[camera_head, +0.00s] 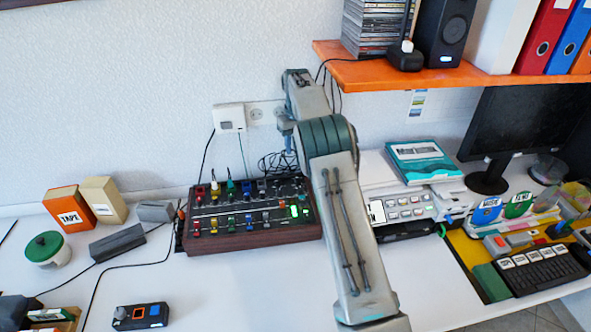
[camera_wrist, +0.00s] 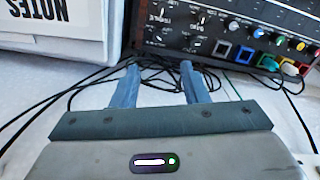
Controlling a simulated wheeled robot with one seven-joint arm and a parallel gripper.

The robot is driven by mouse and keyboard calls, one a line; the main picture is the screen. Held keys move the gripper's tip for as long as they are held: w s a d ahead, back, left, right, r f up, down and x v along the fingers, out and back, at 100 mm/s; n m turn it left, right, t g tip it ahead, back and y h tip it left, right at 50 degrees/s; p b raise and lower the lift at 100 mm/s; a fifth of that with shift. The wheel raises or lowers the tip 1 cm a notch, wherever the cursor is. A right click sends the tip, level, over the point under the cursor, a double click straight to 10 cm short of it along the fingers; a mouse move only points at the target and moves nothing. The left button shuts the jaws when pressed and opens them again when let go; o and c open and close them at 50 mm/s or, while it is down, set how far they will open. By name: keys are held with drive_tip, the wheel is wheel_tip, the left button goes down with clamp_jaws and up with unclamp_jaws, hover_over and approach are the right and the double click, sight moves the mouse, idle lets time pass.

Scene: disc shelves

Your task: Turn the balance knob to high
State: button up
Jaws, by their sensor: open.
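A dark mixer with wooden sides (camera_head: 253,239) sits on the white desk, left of my arm. Its top carries rows of coloured knobs and a green-lit spot. In the wrist view, the mixer's panel (camera_wrist: 225,52) fills the upper right, with silver and coloured knobs and small square buttons. The labels are too small and blurred to tell which knob is balance. My gripper (camera_wrist: 159,72) is open, with its two bluish fingers apart and nothing between them. Its fingertips appear just short of the panel's near edge and touch no knob. In the head view, my arm reaches behind the mixer.
Black cables (camera_wrist: 70,92) lie around the fingers in the wrist view. A white box marked NOTES (camera_wrist: 50,35) stands at the upper left there. An orange shelf (camera_head: 360,74) overhangs at the back right.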

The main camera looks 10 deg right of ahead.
sight(298, 178)
drive_tip(key=f, duration=0.4)
drive_tip(key=f+p, duration=0.1)
drive_tip(key=f, duration=0.8)
drive_tip(key=shift+s+d+p, duration=0.2)
drive_tip(key=shift+d+p, duration=0.1)
drive_tip(key=shift+p, duration=0.05)
clamp_jaws()
